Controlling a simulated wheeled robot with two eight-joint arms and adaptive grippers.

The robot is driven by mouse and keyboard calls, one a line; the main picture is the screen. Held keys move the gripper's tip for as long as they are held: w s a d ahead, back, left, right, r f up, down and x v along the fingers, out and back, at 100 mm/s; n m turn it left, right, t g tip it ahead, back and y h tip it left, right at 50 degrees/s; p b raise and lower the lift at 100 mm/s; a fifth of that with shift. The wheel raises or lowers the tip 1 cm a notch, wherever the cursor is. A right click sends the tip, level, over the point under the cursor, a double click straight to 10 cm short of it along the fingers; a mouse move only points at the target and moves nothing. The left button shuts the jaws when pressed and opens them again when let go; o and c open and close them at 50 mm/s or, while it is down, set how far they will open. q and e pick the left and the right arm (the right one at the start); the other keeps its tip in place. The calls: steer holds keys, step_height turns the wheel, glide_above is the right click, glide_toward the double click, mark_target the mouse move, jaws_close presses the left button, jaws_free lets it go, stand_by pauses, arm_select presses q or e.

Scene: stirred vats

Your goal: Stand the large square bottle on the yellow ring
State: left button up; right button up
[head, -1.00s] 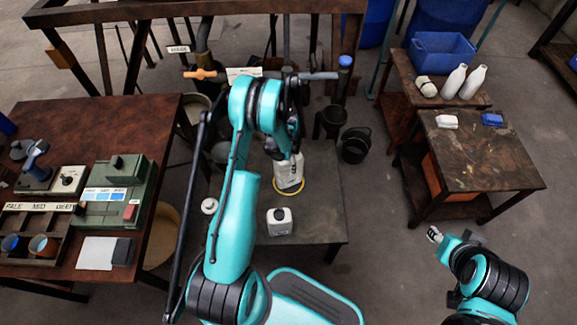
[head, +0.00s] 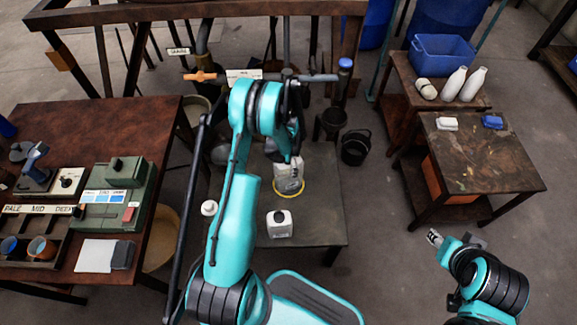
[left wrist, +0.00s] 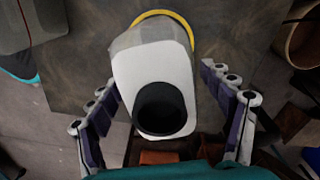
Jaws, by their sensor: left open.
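The large square bottle (head: 289,184), pale with a black cap, stands upright, its base at the yellow ring (head: 303,190) on the low dark table. The left wrist view shows the bottle (left wrist: 150,65) from above, with part of the ring (left wrist: 165,13) curving past its base. Whether the base is fully inside the ring is hidden. My left gripper (head: 287,158) is open above and around the bottle; its fingers (left wrist: 157,95) lie on either side with small gaps. My right gripper (head: 434,237) is away at the lower right, seemingly empty, its finger opening too small to judge.
A smaller square bottle (head: 279,224) and a small round white bottle (head: 209,208) stand on the low table (head: 325,215). A brown bench (head: 150,125) with instruments is at left. Side tables (head: 480,155) are at right. Black buckets (head: 355,147) stand behind.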

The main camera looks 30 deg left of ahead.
arm_select(q)
step_height(320, 180, up, 11)
steer(key=p, duration=0.3)
steer(key=shift+p, duration=0.35)
steer(key=s+d+r+n+t, duration=0.2)
steer(key=s+d+r, duration=0.15)
steer(key=r, duration=0.65)
steer(key=s+d+r+n+t, duration=0.15)
steer(key=d+r, duration=0.35)
steer(key=r, duration=0.5)
steer(key=s+d+r+n+t, duration=0.2)
steer(key=s+d+r, duration=0.1)
steer(key=s, duration=0.4)
steer(key=s+d+r+n+t, duration=0.1)
steer(key=s+d+r, duration=0.2)
steer(key=s, duration=0.4)
steer(key=shift+d+r+n+t, duration=0.2)
steer(key=shift+d+n+t, duration=0.15)
steer(key=shift+d, duration=0.15)
